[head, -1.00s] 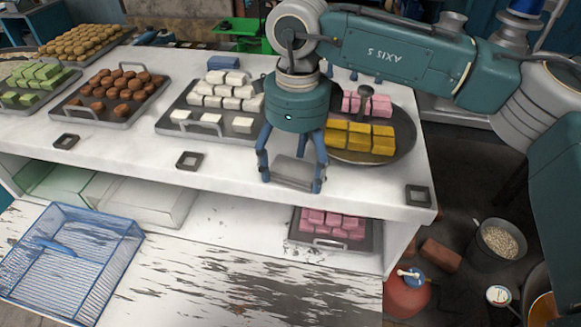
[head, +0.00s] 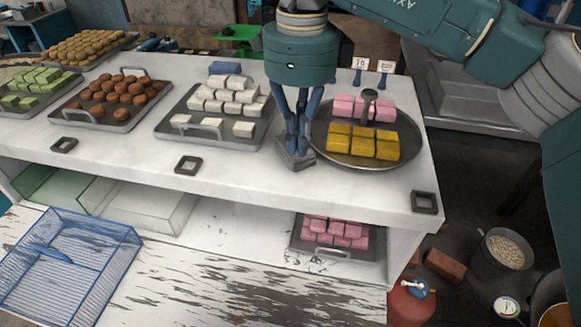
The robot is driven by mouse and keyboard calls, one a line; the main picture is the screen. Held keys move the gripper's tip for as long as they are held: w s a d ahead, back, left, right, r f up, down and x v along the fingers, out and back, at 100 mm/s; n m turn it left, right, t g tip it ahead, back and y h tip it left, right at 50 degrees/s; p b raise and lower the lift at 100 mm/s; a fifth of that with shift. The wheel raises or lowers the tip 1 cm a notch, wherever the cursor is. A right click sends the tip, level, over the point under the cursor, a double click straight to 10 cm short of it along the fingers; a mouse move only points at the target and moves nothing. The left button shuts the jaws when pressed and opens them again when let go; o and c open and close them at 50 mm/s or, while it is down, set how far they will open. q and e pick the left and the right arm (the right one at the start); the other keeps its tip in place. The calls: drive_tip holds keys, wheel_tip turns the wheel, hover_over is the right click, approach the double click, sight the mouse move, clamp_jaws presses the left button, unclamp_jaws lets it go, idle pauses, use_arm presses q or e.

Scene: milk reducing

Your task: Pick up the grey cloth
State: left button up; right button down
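The grey cloth (head: 291,159) is a small dark grey piece at the lower tips of my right gripper (head: 294,143), near the middle of the head view. The gripper points down over the white counter, left of the round dark pan. Its blue fingers are close together and look shut on the cloth. The fingers hide part of the cloth, and I cannot tell how far it is above the counter. My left gripper is not in view.
The round pan (head: 345,159) with yellow and pink blocks is close on the right. A tray of white blocks (head: 205,133) is on the left. Square black frames (head: 188,165) lie along the front edge. A blue wire basket (head: 105,262) stands lower left.

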wheel_tip(320, 180, up, 12)
drive_tip(key=shift+r, duration=0.2)
drive_tip(key=c, duration=0.5)
unclamp_jaws()
drive_tip(key=shift+s+a+r, duration=0.1)
drive_tip(key=shift+r, duration=1.85)
drive_tip(key=shift+s+a+r, duration=0.1)
drive_tip(key=shift+r, duration=1.85)
